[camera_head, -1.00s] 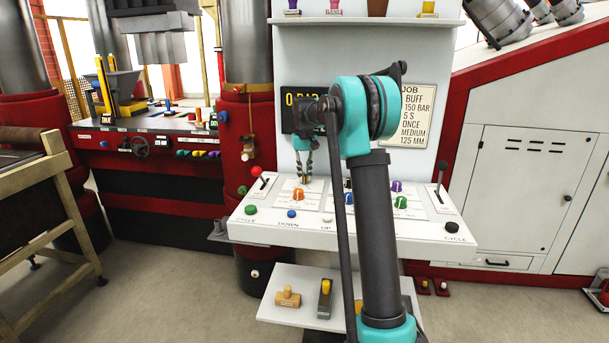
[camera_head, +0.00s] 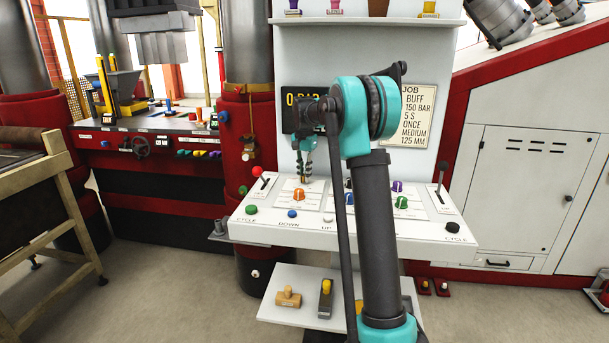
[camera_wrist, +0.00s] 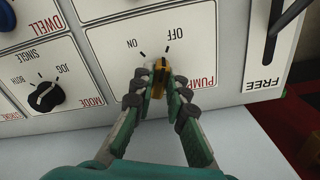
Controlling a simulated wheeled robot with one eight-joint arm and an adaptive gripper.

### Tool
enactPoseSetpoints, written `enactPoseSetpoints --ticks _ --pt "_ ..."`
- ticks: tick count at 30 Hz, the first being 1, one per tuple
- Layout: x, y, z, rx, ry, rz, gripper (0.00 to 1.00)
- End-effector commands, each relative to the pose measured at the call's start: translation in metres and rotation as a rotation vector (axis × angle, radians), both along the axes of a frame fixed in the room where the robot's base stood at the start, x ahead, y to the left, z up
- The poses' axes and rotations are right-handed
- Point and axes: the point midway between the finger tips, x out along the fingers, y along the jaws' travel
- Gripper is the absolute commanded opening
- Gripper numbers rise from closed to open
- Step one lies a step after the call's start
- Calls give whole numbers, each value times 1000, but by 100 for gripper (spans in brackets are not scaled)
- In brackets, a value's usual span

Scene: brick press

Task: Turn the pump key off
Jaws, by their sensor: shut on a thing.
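The pump key (camera_wrist: 160,72) is a small yellow-brass key on the white panel marked PUMP, with ON and OFF printed beside it. In the wrist view my gripper (camera_wrist: 158,85) has its green, grey-tipped fingers closed on either side of the key. The key's top shows between the ON and OFF tick marks; its exact angle is partly hidden by the fingertips. In the head view my gripper (camera_head: 304,179) points down at the back left of the console, by the orange knob (camera_head: 298,194). The key is small there.
A red-knobbed lever (camera_head: 256,171) stands left of my gripper, marked FREE in the wrist view. The black mode knob (camera_wrist: 45,96) is beside the key. Several coloured knobs and buttons cover the console (camera_head: 270,232). A white upright panel with a display rises behind.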

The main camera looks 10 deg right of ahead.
Motion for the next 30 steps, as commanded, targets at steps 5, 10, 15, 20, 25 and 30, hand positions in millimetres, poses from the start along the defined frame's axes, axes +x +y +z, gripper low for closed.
enactPoseSetpoints --ticks 5,10,15,20,25,30 --pt "1 0 0 0 -1 -72 0" --pt "1 0 0 0 -1 -107 0" --pt "1 0 0 0 -1 -119 0" --pt "1 0 0 0 -1 -120 0" --pt "1 0 0 0 -1 -119 17" --pt "1 0 0 0 -1 -119 34"
